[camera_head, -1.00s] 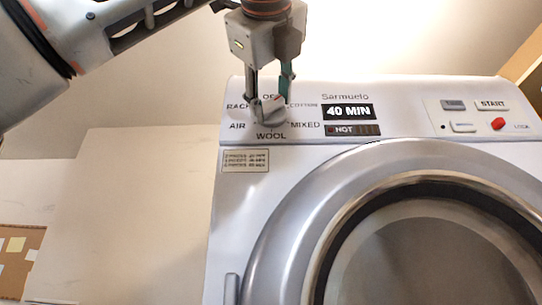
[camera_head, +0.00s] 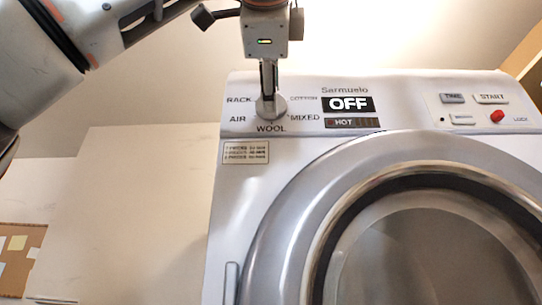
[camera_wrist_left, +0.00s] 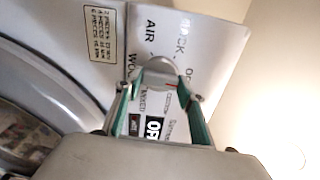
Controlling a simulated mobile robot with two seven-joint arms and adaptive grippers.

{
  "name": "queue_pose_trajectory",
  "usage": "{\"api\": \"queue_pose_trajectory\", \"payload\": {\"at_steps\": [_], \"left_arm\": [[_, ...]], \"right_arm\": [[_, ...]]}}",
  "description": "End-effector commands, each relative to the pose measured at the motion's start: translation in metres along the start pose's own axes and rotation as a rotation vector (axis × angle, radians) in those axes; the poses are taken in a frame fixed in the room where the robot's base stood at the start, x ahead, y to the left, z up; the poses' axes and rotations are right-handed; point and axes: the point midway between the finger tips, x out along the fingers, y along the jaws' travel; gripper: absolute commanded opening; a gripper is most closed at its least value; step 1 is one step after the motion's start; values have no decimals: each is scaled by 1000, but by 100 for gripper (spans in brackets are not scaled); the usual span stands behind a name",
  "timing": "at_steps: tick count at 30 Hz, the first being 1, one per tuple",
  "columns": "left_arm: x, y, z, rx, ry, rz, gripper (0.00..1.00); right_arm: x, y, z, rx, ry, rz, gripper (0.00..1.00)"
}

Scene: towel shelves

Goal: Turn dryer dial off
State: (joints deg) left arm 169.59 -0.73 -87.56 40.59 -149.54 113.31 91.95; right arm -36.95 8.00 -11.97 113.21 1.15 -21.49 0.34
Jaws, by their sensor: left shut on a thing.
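The white dryer (camera_head: 232,190) stands at the right in the head view, and its display (camera_head: 348,104) reads OFF. The round grey dial (camera_head: 280,106) sits among the labels RACK, COTTON, AIR, MIXED and WOOL; the label above it is hidden behind my gripper. My left gripper (camera_head: 269,97) reaches down from above and is shut on the dial. In the left wrist view the dial (camera_wrist_left: 157,72) lies between the green-sided fingertips, and part of the OFF display (camera_wrist_left: 153,127) shows between the fingers. My right gripper is not in view.
The TIME button (camera_head: 452,98), START button (camera_head: 491,98) and a red button (camera_head: 497,116) are at the panel's right. The round dryer door (camera_head: 300,200) is below the panel. A pale wall and brown board (camera_head: 18,255) are at the left.

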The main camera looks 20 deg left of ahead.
Motion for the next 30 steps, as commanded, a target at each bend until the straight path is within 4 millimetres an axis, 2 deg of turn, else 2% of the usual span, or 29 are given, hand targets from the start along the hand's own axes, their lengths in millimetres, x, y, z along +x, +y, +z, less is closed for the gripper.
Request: {"api": "queue_pose_trajectory", "payload": {"at_steps": [19,20,21,22,30], "left_arm": [[0,-4,4,-57,-7,-10,17],[0,-4,4,-57,-7,-10,41],[0,-4,4,-57,-7,-9,52],[0,-4,4,-57,-6,-9,56],[0,-2,2,-56,-3,-4,56]], "right_arm": [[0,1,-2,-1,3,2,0],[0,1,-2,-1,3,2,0],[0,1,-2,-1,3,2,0],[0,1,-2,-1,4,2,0],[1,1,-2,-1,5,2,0]]}}
